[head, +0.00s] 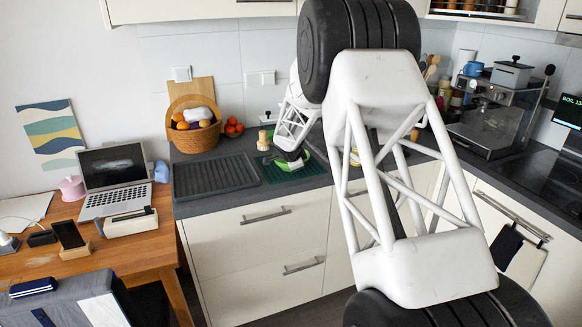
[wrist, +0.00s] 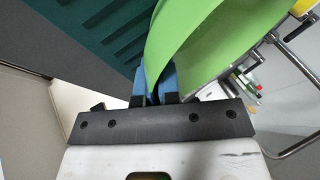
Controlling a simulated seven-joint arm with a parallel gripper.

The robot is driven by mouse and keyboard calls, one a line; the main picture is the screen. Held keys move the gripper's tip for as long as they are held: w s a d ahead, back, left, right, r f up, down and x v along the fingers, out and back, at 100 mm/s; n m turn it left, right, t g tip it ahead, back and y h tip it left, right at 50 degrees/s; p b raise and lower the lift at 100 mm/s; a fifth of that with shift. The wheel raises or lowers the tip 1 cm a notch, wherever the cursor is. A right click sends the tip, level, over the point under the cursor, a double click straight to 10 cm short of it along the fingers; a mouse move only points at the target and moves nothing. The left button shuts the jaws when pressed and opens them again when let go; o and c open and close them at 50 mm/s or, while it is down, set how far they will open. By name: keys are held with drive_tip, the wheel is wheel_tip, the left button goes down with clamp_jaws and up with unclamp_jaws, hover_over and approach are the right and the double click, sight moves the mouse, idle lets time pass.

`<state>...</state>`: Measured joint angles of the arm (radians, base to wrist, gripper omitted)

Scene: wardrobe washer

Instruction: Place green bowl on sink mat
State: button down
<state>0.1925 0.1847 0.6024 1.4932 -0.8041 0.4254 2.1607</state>
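The light green bowl (wrist: 215,35) fills the upper middle of the wrist view, tilted, with its rim running down between my blue fingertips. My gripper (wrist: 157,82) is shut on that rim. In the head view, my gripper (head: 291,161) is low over the counter, and only slivers of the bowl (head: 319,154) show around my arm. A dark green ribbed mat (head: 292,174) lies on the counter just below it; it also shows in the wrist view (wrist: 100,30), left of the bowl. Whether the bowl touches the mat is hidden.
A black ribbed drainer tray (head: 212,176) lies left of the mat. A fruit basket (head: 196,137) and red tomatoes (head: 234,127) stand behind. In the wrist view, a metal faucet (wrist: 296,62) is close to the bowl's right side.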

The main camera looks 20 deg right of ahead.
drive_tip(key=shift+f, duration=0.1)
drive_tip(key=c, duration=1.2)
unclamp_jaws()
drive_tip(key=shift+c, duration=0.2)
drive_tip(key=shift+f, duration=0.1)
drive_tip(key=shift+a, duration=0.1)
drive_tip(key=v, duration=0.7)
drive_tip(key=shift+s+r, duration=0.15)
drive_tip(key=shift+r, duration=0.2)
drive_tip(key=shift+a, duration=0.1)
